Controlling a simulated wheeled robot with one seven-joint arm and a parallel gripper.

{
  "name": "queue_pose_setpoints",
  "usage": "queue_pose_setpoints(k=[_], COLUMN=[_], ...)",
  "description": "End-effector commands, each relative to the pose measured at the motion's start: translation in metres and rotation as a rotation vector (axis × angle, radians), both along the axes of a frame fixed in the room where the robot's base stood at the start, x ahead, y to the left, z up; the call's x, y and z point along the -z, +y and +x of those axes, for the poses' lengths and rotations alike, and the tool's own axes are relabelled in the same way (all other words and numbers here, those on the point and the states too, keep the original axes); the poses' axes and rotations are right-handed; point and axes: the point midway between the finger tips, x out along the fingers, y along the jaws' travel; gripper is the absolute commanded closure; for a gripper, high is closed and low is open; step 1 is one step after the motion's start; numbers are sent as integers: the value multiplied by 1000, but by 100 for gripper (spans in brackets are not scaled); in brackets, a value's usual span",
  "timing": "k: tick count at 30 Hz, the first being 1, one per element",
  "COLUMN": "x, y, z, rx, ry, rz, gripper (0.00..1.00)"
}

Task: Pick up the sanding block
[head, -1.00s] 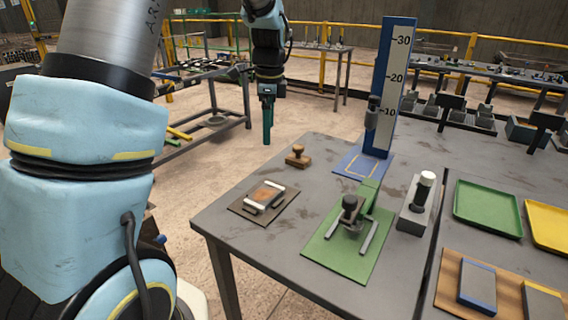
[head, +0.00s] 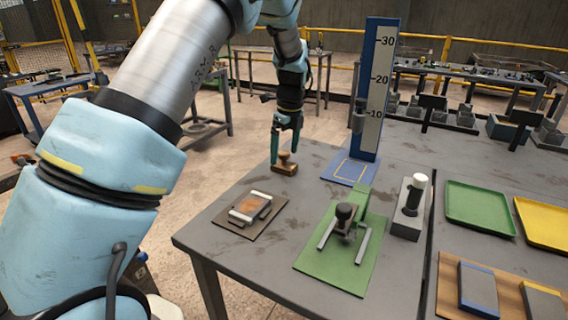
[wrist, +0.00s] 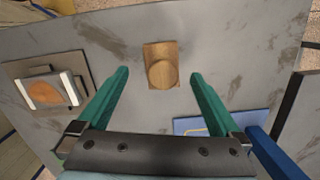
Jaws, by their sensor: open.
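A small wooden block with a round knob (head: 285,165), the likely sanding block, sits on the grey table near its far left edge. It also shows in the wrist view (wrist: 161,66), knob toward the camera. My gripper (head: 286,145) is open and empty, pointing down close above the block. In the wrist view its two green fingers (wrist: 159,74) stand apart on either side of the block, with clear gaps to both. Whether the fingertips reach down to the block's height I cannot tell.
A brown mat with a white-ended holder (head: 250,209) lies nearby at the left. The tall height scale (head: 377,95) on its blue base stands right of the block. A green mat with a clamp-like fixture (head: 344,225) and a grey stand (head: 410,215) are nearer the front.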

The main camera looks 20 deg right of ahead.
Motion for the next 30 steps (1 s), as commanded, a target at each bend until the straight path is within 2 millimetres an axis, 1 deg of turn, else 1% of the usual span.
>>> queue_pose_setpoints(k=[4, 7, 10, 16, 30], x=[20, 31, 37, 37, 37], y=[-1, 0, 0, 0, 0], z=[3, 5, 6, 6, 6], rx=[0, -1, -2, -2, -2], ry=[3, 1, 0, 0, 0], rz=[3, 3, 1, 0, 0], gripper=[0, 0, 0, 0, 53])
